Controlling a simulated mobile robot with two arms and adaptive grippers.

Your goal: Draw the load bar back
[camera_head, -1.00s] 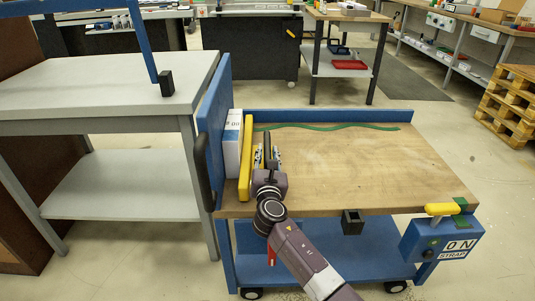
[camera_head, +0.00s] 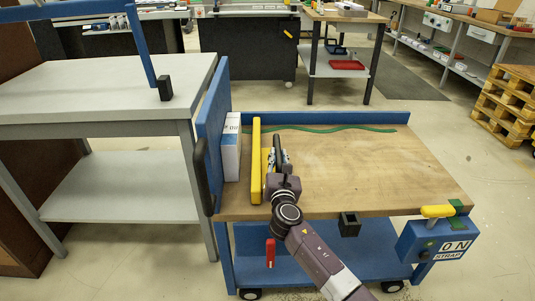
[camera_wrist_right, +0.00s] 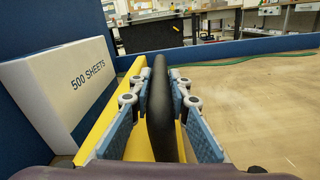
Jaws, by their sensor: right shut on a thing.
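The yellow load bar (camera_head: 256,165) stands across the left part of the wooden cart top, and its yellow face also shows in the right wrist view (camera_wrist_right: 104,128). My right gripper (camera_head: 278,158) is shut on the bar's black handle (camera_wrist_right: 160,108), which stands between the two blue-padded fingers in the wrist view. A white pack of paper marked 500 sheets (camera_head: 231,150) stands upright to the left of the bar, against the blue end wall. A gap shows between the pack and the bar. My left gripper is not in view.
The cart top (camera_head: 370,170) is clear right of the bar. A green strap (camera_head: 330,128) lies along the back edge. A blue strap box (camera_head: 438,240) with a yellow handle hangs at the right front. A grey table (camera_head: 90,90) stands left.

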